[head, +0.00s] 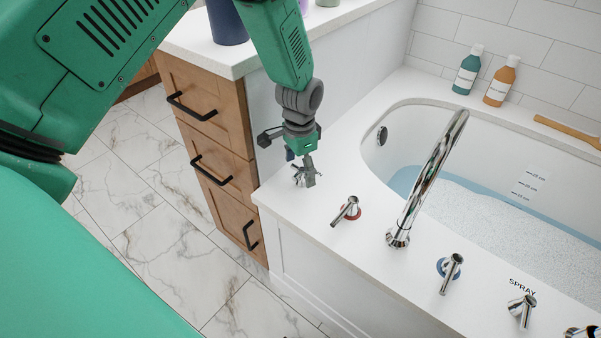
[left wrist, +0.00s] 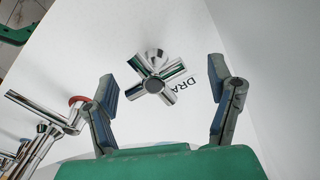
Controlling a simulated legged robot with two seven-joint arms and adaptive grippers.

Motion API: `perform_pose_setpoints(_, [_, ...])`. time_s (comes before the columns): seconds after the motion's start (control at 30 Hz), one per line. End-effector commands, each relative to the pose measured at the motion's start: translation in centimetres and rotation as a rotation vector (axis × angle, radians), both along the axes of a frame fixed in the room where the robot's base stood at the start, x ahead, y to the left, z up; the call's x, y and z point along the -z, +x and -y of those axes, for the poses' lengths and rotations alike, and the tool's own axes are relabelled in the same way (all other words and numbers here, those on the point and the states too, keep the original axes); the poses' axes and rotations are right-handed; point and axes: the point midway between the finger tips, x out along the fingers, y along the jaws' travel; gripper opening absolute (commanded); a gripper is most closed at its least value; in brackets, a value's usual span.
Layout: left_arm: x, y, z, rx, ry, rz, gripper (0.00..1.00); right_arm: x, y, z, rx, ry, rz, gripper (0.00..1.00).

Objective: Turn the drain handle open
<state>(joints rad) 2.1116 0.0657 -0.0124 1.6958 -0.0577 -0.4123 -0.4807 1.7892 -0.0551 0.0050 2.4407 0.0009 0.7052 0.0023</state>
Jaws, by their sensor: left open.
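The drain handle is a chrome cross-shaped knob on the white tub deck; in the head view the drain handle (head: 298,178) is partly covered by my gripper. In the left wrist view the drain handle (left wrist: 153,84) sits between the two fingers, with part of the dark lettering "DRA" beside it. My left gripper (head: 308,170) is open over the handle. In the left wrist view the open fingers of my left gripper (left wrist: 166,90) stand on either side of the handle, with a gap on both sides. My right gripper is not in view.
A chrome lever with a red ring (head: 347,211) stands close to the right of the drain handle. Beyond it are the tall spout (head: 428,180), a blue-ringed lever (head: 450,272) and a spray handle (head: 522,310). The tub (head: 470,190) holds foamy water. A wooden drawer cabinet (head: 207,145) stands left.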

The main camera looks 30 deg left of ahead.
Motion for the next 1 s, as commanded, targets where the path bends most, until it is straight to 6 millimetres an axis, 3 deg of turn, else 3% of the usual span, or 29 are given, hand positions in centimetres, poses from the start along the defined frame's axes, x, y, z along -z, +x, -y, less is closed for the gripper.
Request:
perform_pose_setpoints(0.37, [0.58,0.00,0.05,0.000,0.000,0.000,0.75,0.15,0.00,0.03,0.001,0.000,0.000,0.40])
perform_pose_setpoints(0.5, [0.61,-0.01,0.01,0.000,-0.001,0.000,0.26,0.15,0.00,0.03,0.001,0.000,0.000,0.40])
perform_pose_setpoints(0.57, [0.63,-0.03,0.01,0.000,-0.002,-0.001,0.11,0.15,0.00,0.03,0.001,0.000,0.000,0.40])
perform_pose_setpoints(0.63, [0.65,-0.05,-0.07,-0.001,0.000,-0.001,0.11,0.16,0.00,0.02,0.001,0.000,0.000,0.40])
perform_pose_setpoints(0.7, [0.64,-0.05,-0.11,-0.001,0.001,-0.002,0.04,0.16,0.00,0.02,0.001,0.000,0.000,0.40])
perform_pose_setpoints(1.0, [0.58,-0.02,-0.11,-0.011,0.002,-0.001,0.04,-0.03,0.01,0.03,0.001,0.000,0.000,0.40])
